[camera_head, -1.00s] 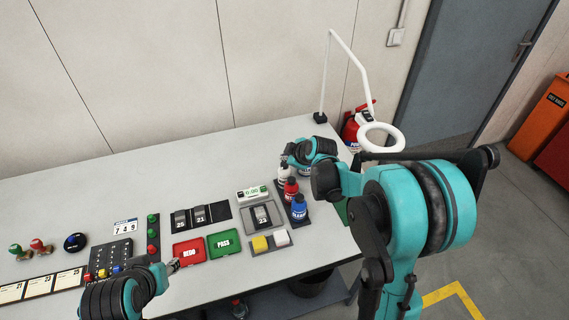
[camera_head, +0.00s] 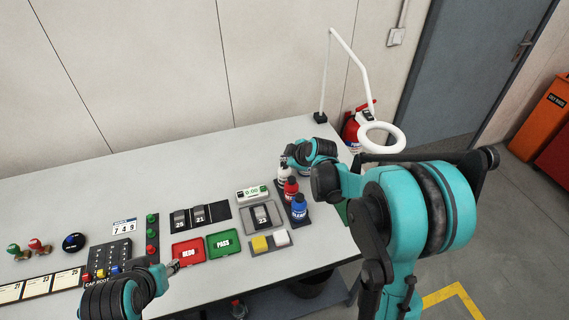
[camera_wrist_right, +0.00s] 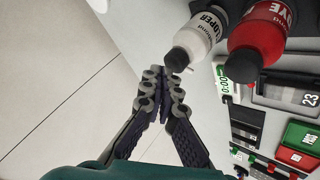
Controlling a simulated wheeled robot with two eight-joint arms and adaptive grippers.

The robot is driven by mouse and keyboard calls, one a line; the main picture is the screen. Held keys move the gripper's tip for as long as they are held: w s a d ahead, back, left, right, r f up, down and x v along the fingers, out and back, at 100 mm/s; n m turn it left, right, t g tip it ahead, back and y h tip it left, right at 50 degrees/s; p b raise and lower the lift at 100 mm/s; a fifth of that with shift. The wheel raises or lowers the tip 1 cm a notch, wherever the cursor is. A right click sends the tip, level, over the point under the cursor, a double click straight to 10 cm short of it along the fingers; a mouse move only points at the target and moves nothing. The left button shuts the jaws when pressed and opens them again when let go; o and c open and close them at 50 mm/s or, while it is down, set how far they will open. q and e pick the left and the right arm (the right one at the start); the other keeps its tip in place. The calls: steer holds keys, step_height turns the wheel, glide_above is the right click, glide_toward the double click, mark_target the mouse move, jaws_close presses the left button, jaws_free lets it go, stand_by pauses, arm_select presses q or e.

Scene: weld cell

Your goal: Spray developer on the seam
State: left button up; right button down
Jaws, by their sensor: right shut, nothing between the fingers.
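The white developer bottle (camera_head: 284,174) with a black cap stands at the far end of a row of bottles; its label partly shows in the right wrist view (camera_wrist_right: 203,38). My left gripper (camera_head: 173,267) is near the red tray.
A red dye bottle (camera_head: 291,189) and a blue bottle (camera_head: 299,210) stand close beside the developer. A timer (camera_head: 253,193), red REDO tray (camera_head: 187,250), green PASS tray (camera_head: 224,243) and yellow block (camera_head: 260,244) are nearby. A lamp (camera_head: 380,138) overhangs the right end. The table's back is clear.

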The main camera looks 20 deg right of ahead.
steer(key=shift+f+b, duration=0.45)
steer(key=shift+f, duration=0.05)
stand_by(0.4)
stand_by(0.3)
steer(key=shift+r+p, duration=0.65)
steer(key=shift+r, duration=0.25)
steer(key=shift+r, duration=0.1)
step_height(320, 180, up, 5)
steer(key=p, duration=0.3)
steer(key=shift+p, duration=0.4)
